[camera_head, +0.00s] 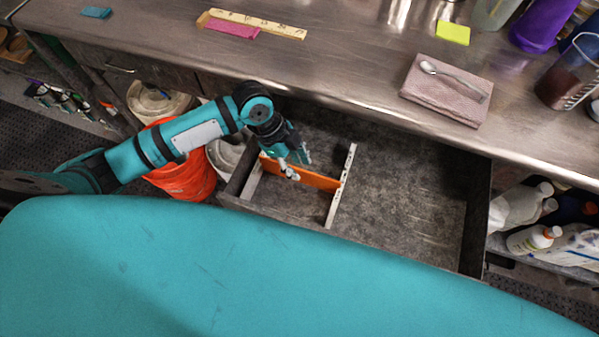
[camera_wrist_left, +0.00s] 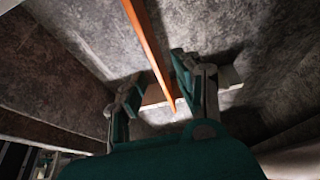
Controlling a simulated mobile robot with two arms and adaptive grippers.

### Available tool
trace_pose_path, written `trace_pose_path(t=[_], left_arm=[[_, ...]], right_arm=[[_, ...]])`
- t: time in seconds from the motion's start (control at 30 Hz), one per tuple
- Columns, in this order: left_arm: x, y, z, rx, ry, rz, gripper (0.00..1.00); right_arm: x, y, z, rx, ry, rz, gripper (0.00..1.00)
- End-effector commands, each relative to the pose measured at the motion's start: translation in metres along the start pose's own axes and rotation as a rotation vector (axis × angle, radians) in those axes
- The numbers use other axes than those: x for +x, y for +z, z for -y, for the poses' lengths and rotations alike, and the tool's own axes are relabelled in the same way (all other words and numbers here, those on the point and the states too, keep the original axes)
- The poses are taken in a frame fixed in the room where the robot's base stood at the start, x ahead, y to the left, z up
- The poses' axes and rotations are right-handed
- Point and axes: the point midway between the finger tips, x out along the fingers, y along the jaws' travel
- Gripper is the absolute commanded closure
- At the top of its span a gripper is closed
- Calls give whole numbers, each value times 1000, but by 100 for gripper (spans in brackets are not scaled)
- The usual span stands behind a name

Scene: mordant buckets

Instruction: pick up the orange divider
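The orange divider (camera_head: 318,181) is a thin upright strip in the open drawer (camera_head: 420,200), spanning between two pale slotted rails (camera_head: 341,187). My left gripper (camera_head: 297,168) is over the left part of the divider, pointing down. In the left wrist view the divider (camera_wrist_left: 148,45) runs between the two spread fingers of that gripper (camera_wrist_left: 153,75). Gaps show on both sides of it, so the gripper is open and not closed on it. Whether the fingertips reach below its top edge is unclear. The left rail is partly hidden by the gripper. My right gripper is in neither view.
The metal counter edge (camera_head: 400,105) overhangs the back of the drawer. On the counter are a folded cloth (camera_head: 430,100) with a spoon and a yellow note (camera_head: 453,33). An orange bucket (camera_head: 187,178) stands left of the drawer; bottles (camera_head: 533,239) are at right. The drawer's right part is empty.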

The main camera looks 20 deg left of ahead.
Motion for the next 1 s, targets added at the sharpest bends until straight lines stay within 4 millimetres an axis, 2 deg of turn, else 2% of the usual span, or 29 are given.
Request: trace_pose_path(t=[0.1, 0.2, 0.5, 0.8, 1.0], left_arm=[[8, 0, 0, 0, 1, 0, 67], [15, 0, -1, -1, 2, 0, 67], [56, -1, -1, -1, 0, 0, 67], [61, 0, -1, 1, 0, 1, 67], [61, 0, -1, 0, 0, 1, 93]], right_arm=[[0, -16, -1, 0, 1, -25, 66], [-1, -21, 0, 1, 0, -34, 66], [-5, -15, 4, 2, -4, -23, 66], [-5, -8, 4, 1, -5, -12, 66], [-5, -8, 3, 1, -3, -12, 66]])
